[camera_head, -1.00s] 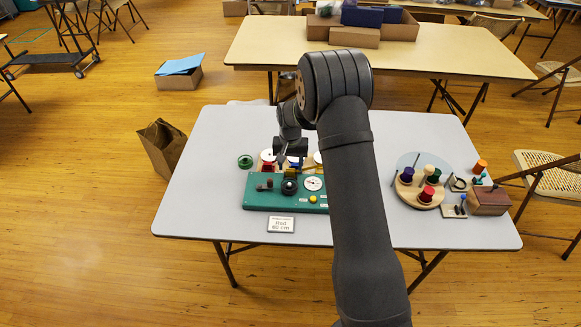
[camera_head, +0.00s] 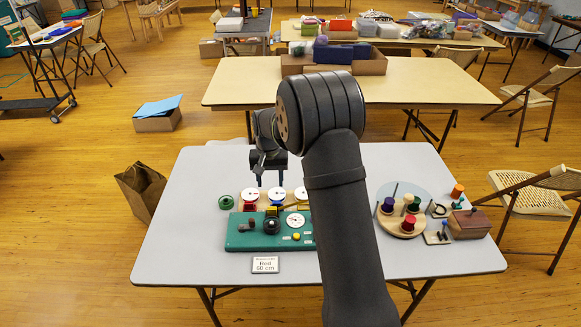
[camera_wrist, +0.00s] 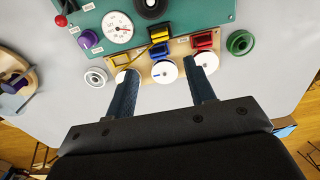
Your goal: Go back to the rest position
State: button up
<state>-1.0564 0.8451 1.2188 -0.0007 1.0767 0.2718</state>
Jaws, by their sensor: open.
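My gripper (camera_head: 270,182) hangs above the far side of the green panel and is open, with nothing between its fingers. In the wrist view my gripper (camera_wrist: 160,80) shows two separate blue-grey fingers over the wooden strip with white discs. The green panel (camera_head: 240,242) carries a dial (camera_head: 296,220), a black knob (camera_head: 271,226) and a yellow button (camera_head: 296,236). Behind it stand several white discs (camera_head: 249,194) on a wooden base. A green ring-shaped spool (camera_head: 226,203) lies left of them. My arm hides the panel's right end.
A card reading "Red 60 cm" (camera_head: 265,264) lies in front of the panel. At right, a round wooden holder (camera_head: 403,230) bears coloured spools, beside a small brown box (camera_head: 468,224). An orange spool (camera_head: 457,190) stands behind. The grey table's (camera_head: 180,255) left side is clear.

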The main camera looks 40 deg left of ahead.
send_near(272, 208)
jog(key=shift+f, duration=2.55)
